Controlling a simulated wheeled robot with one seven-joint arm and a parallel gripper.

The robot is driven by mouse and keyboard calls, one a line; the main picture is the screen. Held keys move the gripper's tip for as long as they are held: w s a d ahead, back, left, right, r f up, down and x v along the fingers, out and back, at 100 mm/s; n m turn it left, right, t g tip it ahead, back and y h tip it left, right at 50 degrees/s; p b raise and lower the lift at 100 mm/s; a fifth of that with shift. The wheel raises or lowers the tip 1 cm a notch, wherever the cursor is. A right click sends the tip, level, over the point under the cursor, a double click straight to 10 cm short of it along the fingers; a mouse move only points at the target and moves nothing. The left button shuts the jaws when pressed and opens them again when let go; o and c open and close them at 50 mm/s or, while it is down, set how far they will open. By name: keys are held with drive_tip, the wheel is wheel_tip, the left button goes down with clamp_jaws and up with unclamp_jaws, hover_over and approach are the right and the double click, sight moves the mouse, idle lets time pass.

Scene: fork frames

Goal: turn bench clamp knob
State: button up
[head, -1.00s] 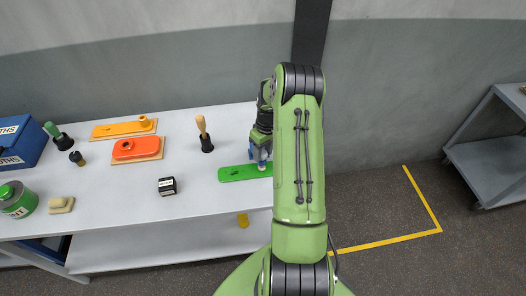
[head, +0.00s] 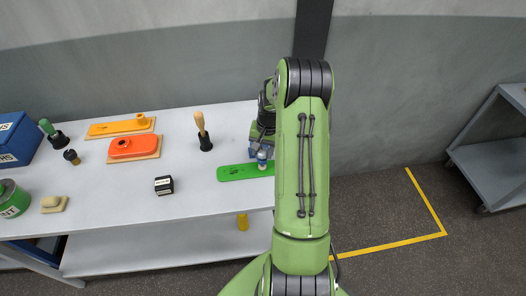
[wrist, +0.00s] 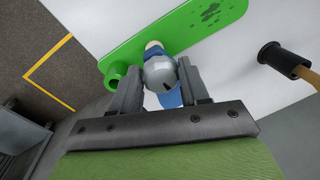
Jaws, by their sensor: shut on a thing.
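A rounded grey knob with a dark mark (wrist: 163,76) sits between the fingers of my gripper (wrist: 159,68) in the wrist view. The fingers are shut on its two sides. A blue part (wrist: 171,98) shows behind the knob and a cream tip (wrist: 153,45) beyond it. In the head view my gripper (head: 262,156) is over the right end of a green plate (head: 235,172) on the bench, partly hidden by my arm. The green plate (wrist: 190,30) also shows in the wrist view, with a green round boss (wrist: 116,72) at its edge.
A wooden handle in a black base (head: 203,132) stands left of my gripper. A black block (head: 164,186), an orange piece (head: 134,147), a yellow plate (head: 112,129), a blue box (head: 18,145) and a green can (head: 12,202) are farther left. The bench (head: 150,235) has clear room in front.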

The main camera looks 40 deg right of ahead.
drive_tip(key=m, duration=0.2)
drive_tip(key=m+b, duration=0.1)
drive_tip(key=m, duration=0.2)
drive_tip(key=shift+w+r+m+h, duration=0.15)
drive_tip(key=shift+w+m+h, duration=0.1)
drive_tip(key=shift+m+h, duration=0.05)
drive_tip(key=m+b, duration=0.1)
drive_tip(key=m, duration=0.3)
drive_tip(key=shift+w+r+m+h, duration=0.1)
drive_tip(key=shift+m+h, duration=0.2)
drive_tip(key=shift+m, duration=0.1)
drive_tip(key=o, duration=1.1)
drive_tip(key=shift+a+b, duration=0.1)
drive_tip(key=shift+b, duration=0.2)
drive_tip(key=shift+c, duration=0.2)
wheel_tip(320, 180, up, 16)
drive_tip(key=s+p, duration=0.1)
drive_tip(key=s, duration=0.1)
drive_tip(key=shift+a+f+p, duration=0.25)
drive_tip(key=shift+a+p, duration=0.1)
